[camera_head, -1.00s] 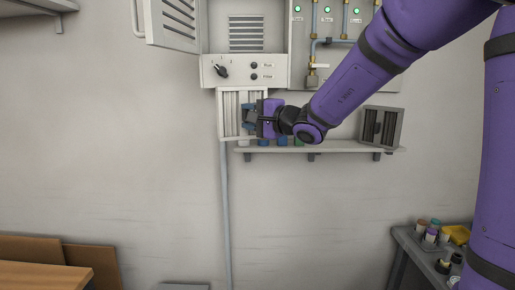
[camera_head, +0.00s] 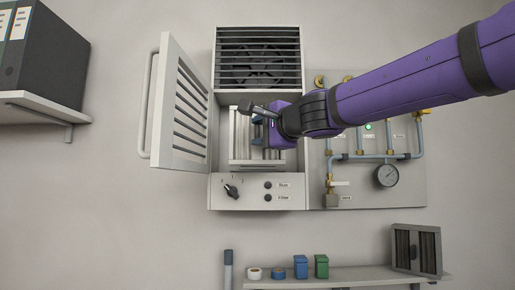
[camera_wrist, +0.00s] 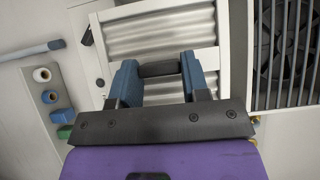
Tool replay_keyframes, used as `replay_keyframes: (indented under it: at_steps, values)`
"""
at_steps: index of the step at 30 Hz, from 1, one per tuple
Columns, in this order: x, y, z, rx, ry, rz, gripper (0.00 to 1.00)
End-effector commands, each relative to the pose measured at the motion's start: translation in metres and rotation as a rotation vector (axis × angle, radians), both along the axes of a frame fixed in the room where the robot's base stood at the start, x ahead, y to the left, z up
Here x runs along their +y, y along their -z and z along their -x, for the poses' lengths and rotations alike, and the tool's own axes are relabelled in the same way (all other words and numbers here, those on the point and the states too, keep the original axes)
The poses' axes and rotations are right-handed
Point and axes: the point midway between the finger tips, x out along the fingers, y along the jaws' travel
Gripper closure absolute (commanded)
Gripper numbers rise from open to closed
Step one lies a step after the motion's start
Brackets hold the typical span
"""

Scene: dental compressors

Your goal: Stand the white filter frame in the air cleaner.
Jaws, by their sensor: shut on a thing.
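The white filter frame (camera_head: 241,135) has grey pleats and a dark handle bar (camera_wrist: 159,69). My gripper (camera_head: 260,126) is shut on this handle, with its blue fingers on either side of it in the wrist view (camera_wrist: 158,75). The white air cleaner (camera_head: 221,190) hangs on the wall with its slatted door (camera_head: 178,105) swung open to the left. The frame stands roughly upright at the cleaner's opening, below the fan grille and above the control panel. I cannot tell how deep it sits. My gripper hides the frame's right part in the head view.
The fan grille (camera_head: 258,58) is above the opening, and a knob (camera_head: 231,191) is on the panel below. A pipe board with a gauge (camera_head: 386,175) is close on the right. A shelf (camera_head: 340,277) below holds small containers and a grey pleated filter (camera_head: 416,250).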

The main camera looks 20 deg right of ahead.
Motion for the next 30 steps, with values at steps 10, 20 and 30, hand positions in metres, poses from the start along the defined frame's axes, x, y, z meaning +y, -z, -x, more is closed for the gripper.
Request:
replay_keyframes:
  at_steps: [10,20,30]
  values:
    - [-0.002,-0.007,-0.001,0.002,0.010,0.000,0.85]
    - [-0.010,-0.005,-0.025,0.003,0.010,-0.001,0.85]
    - [-0.019,-0.004,-0.053,0.003,0.010,-0.001,0.85]
